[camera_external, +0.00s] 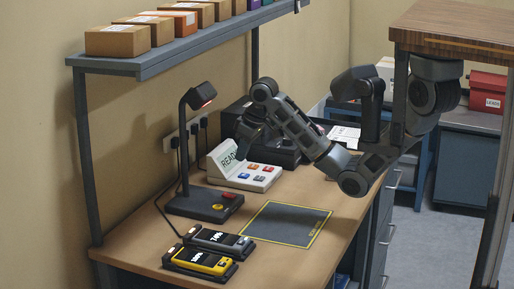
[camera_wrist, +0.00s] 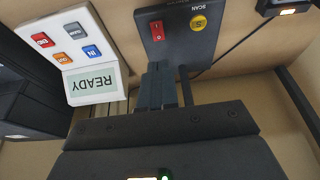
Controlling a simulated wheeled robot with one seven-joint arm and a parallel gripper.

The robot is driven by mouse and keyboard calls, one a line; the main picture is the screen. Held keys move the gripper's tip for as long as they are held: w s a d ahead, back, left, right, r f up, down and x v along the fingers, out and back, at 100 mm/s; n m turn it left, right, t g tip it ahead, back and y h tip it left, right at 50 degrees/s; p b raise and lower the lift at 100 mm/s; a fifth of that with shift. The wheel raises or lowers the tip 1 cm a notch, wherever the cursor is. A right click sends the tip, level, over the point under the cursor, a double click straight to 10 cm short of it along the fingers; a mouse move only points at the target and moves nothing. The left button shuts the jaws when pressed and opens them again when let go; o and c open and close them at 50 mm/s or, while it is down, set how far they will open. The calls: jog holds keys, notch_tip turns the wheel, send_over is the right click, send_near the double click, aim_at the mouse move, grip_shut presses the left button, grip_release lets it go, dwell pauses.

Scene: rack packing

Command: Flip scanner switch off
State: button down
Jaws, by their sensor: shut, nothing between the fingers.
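The scanner is a dark stand with a flat base (camera_external: 205,206), a post and a tilted head (camera_external: 200,96). A red glow shows under the head. A red rocker switch (camera_external: 230,196) and a yellow button (camera_external: 217,207) sit on the base. The wrist view shows the base (camera_wrist: 178,45), the red switch (camera_wrist: 156,31) and the yellow button (camera_wrist: 199,22) marked SCAN. The switch's tilt is too small to tell. My gripper (camera_wrist: 164,68) is shut and empty, its tips apparently over the near edge of the base. In the external view my gripper (camera_external: 246,138) is partly hidden.
A white READY panel (camera_external: 240,173) with coloured buttons stands beside the scanner. Handheld devices (camera_external: 202,262) in docks lie at the bench front. A yellow-edged dark mat (camera_external: 286,224) lies clear. A shelf with boxes (camera_external: 118,41) runs above the bench.

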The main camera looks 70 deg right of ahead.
jog(key=shift+s+r, duration=0.2)
jog(key=shift+r, duration=0.3)
jog(key=shift+w+d+r+b, duration=0.15)
jog(key=shift+w+b, duration=0.65)
jog(key=shift+b, duration=0.45)
